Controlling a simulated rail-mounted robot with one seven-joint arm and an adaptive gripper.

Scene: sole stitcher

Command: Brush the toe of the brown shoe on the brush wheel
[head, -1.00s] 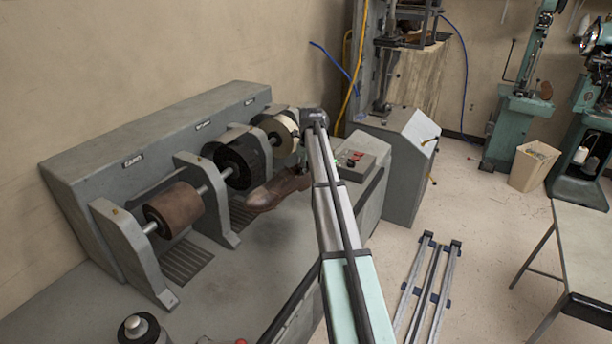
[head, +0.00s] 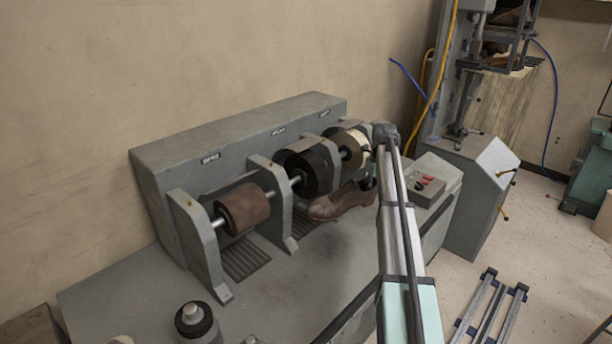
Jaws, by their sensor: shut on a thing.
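The brown shoe (head: 342,202) is held in front of the machine, toe to the left and heel to the right. My gripper (head: 369,184) is shut on it near the heel end; the fingers are small, dark and partly hidden by my arm. The brush wheel (head: 303,173) is the black wheel in the middle of the machine's row. The toe is just below and in front of this wheel. I cannot tell whether they touch.
A brown drum (head: 243,208) is on the left of the shaft and a pale wheel (head: 351,147) on the right, with grey brackets between. A control box (head: 428,184) with red buttons stands right of my arm. A dark-and-white round object (head: 194,320) sits at the front.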

